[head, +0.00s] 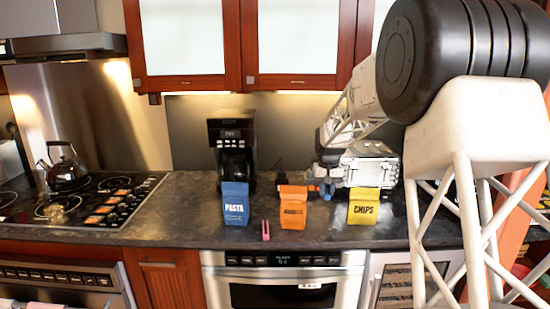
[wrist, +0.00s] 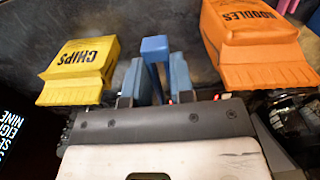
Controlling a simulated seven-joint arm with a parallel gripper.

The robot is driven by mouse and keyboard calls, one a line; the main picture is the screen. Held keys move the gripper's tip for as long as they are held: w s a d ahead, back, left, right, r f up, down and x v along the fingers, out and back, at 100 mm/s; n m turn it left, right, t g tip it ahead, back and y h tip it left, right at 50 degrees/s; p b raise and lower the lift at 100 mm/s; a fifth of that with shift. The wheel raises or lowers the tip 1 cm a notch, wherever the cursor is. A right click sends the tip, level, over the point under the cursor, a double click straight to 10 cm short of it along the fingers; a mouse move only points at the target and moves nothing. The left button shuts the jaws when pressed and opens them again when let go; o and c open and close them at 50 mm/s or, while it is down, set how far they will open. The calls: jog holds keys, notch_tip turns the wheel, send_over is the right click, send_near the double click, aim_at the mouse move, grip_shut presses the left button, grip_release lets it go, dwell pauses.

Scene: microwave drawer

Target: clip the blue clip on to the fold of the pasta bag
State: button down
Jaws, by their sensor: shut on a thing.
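The blue pasta bag (head: 236,207) stands upright on the counter in the head view, left of the other bags, its folded top facing up. The blue clip (wrist: 154,48) sticks out from between the fingers of my gripper (wrist: 153,80) in the wrist view; the gripper is shut on it. In the head view my gripper (head: 322,187) is behind and between the orange noodles bag (head: 293,212) and the yellow chips bag (head: 363,210), to the right of the pasta bag. The clip's lower part is hidden between the fingers.
A pink clip (head: 266,230) stands on the dark counter (head: 190,215) between the pasta and noodles bags. A black coffee maker (head: 233,150) stands behind the pasta bag. A stove with a kettle (head: 67,170) is at left. The counter left of the pasta bag is clear.

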jog(key=shift+s+d+f, duration=0.1)
jog(key=shift+s+f, duration=0.15)
jog(key=shift+w, duration=0.1)
jog(key=shift+w+a+f+n, duration=0.1)
jog(key=shift+w+a+n, duration=0.3)
jog(key=shift+w+n, duration=0.3)
jog(key=w+a+r+n, duration=0.1)
jog(key=a+r+n, duration=0.2)
jog(key=a, duration=0.6)
jog(key=w+a+r+n, duration=0.1)
jog(key=a+r+n, duration=0.3)
jog(key=a+n, duration=0.3)
jog(key=w+a+r+n, duration=0.2)
jog(key=a+n, duration=0.3)
jog(key=a, duration=0.7)
jog(key=shift+a+r, duration=0.15)
jog(key=shift+r, duration=0.7)
